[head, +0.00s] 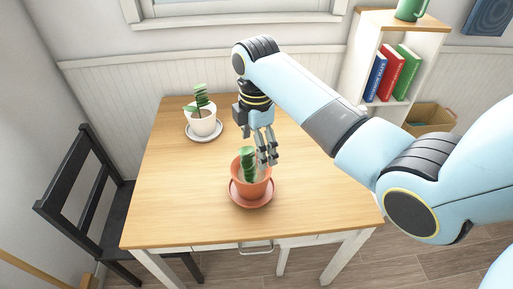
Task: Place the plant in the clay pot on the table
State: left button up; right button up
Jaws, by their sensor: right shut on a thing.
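The clay pot (251,187) is orange-brown and holds a green plant (246,161) with stacked leaves. It looks upright over a matching clay saucer (250,204), near the front middle of the wooden table (185,215). I cannot tell whether the pot and saucer touch the tabletop. My right gripper (268,159) reaches down from above and is shut at the pot's right rim, beside the plant. The fingertips are partly hidden by the pot. My left gripper is not in view.
A white pot (202,124) with a plant stands on a pale saucer at the table's back left. A black chair (85,200) stands at left. A white shelf (375,60) with books (389,72) and a green mug (411,9) is back right. The table's left half is mostly clear.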

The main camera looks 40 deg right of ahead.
jog(key=shift+w+f, duration=0.1)
jog(key=shift+f, duration=0.85)
jog(key=o, duration=1.5)
jog(key=shift+f, duration=0.1)
notch_tip(320, 180, up, 12)
jog(key=shift+r, duration=0.1)
